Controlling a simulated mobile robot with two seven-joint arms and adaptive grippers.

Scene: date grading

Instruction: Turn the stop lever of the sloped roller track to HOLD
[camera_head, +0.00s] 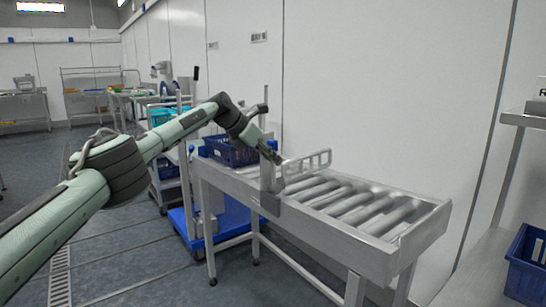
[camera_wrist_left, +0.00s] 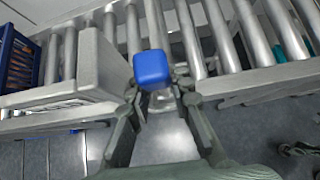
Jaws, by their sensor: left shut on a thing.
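The sloped roller track (camera_head: 340,240) is a grey metal frame with steel rollers, running from the centre to the right in the head view. In the left wrist view its rollers (camera_wrist_left: 190,40) fill the top. A blue block-shaped knob (camera_wrist_left: 152,68), which looks like the end of the stop lever, sits between the fingers of my left gripper (camera_wrist_left: 160,92). The gripper is shut on it. In the head view my left gripper (camera_head: 274,156) is at the near side rail, by an upright grey plate (camera_head: 268,178). The knob and any HOLD marking cannot be made out there. My right gripper is not in view.
A dark blue crate (camera_head: 228,152) sits at the track's upper left end. A blue wheeled cart (camera_head: 183,222) stands behind the track's legs. A white wall (camera_head: 390,90) runs close behind. Another blue crate (camera_head: 526,262) is at the lower right. The floor (camera_head: 130,262) at front left is open.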

